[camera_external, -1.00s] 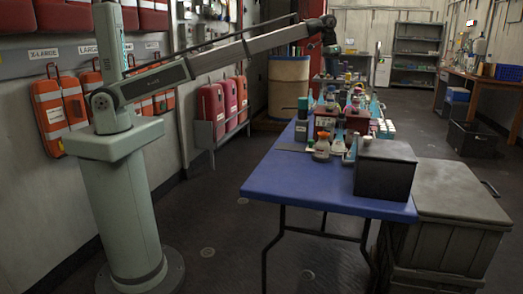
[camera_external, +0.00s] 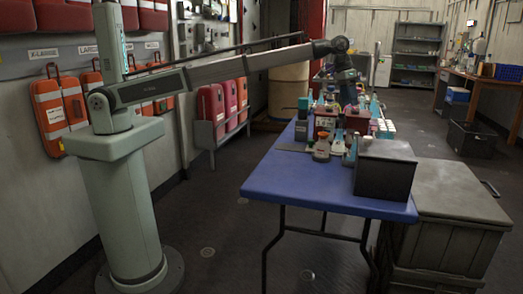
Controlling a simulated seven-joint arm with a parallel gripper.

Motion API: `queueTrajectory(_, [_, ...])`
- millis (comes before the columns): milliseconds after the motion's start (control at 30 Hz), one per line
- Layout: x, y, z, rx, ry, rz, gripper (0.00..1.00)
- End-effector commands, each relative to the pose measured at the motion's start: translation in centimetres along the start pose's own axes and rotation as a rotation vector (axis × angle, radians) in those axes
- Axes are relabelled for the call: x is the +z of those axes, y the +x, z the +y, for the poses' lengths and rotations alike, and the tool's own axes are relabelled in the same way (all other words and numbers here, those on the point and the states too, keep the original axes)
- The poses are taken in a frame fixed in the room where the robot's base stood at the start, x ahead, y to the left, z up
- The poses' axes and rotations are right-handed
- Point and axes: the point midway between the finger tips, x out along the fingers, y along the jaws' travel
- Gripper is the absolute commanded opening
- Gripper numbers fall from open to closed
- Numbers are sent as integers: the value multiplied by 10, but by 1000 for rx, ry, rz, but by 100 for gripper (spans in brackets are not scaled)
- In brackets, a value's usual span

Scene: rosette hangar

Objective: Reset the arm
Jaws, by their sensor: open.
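My arm (camera_external: 250,62) reaches from its pedestal at the left out over the far part of the blue table (camera_external: 300,185). Its wrist bends down at the far end. My gripper (camera_external: 343,92) hangs over the crowded bottles at the far half of the table. It is open, but its fingertips are small and partly lost among the items, so I cannot tell whether it touches any of them. I see nothing clearly held.
Several flasks and bottles (camera_external: 322,147) crowd the table's far half. A dark box (camera_external: 385,170) stands at its right edge. The table's near left part is bare. A large grey crate (camera_external: 450,205) stands at right. Red cases (camera_external: 211,110) line the left wall.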

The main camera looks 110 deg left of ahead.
Motion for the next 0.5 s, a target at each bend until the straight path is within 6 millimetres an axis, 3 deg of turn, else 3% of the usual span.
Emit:
queueTrajectory(33, [15,16,28,25,4,-6,57])
queueTrajectory(200, [57,59,114,109,-7,-23,57])
queueTrajectory(500, [147,119,244,239,-40,-79,57])
